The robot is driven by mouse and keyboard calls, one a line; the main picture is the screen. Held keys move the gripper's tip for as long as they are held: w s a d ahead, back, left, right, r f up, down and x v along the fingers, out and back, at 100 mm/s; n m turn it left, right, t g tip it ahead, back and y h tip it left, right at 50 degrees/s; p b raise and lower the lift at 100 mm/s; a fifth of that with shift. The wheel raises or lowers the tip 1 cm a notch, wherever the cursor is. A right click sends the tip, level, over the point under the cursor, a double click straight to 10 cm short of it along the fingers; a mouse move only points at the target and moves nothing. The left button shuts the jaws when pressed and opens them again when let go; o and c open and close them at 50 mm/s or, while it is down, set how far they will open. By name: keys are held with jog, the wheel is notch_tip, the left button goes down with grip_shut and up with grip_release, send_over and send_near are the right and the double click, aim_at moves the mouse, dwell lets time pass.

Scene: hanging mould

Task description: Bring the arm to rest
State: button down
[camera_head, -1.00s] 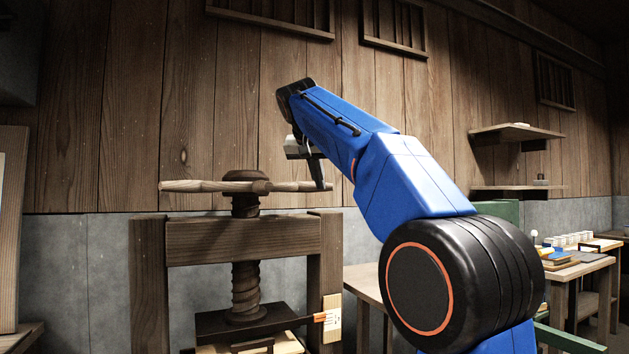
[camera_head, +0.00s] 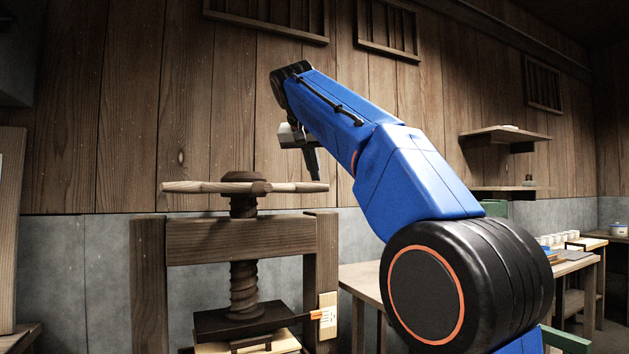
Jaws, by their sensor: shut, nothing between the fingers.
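My blue arm (camera_head: 400,165) reaches up from the lower right and bends over to the left. My gripper (camera_head: 315,172) hangs down from the arm's far end, small and partly behind the arm. Its fingers are shut with nothing held, and they point down. It appears just above the right end of the wooden bar (camera_head: 205,188) of the screw press.
The wooden press (camera_head: 240,240) stands at lower left, with a dark screw (camera_head: 244,290) and plate (camera_head: 240,322). A table (camera_head: 360,280) is behind my arm. Shelves (camera_head: 505,138) hang on the plank wall at right. Open air lies left of the gripper.

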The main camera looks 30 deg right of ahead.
jog(key=v, duration=0.6)
jog(key=shift+s, duration=0.5)
jog(key=s+a+f+n+y, duration=0.2)
jog(key=s+f, duration=0.8)
jog(key=f, duration=0.9)
jog(key=s+a+f+n+g+y, duration=0.1)
jog(key=s+f, duration=0.9)
jog(key=f, duration=1)
jog(key=s+a+f+n+g+y, duration=0.1)
jog(key=s+a+f+n+y, duration=0.2)
jog(key=s+f, duration=0.7)
jog(key=a+f+n, duration=0.2)
jog(key=a+f, duration=0.2)
jog(key=f, duration=0.6)
jog(key=shift+s, duration=0.35)
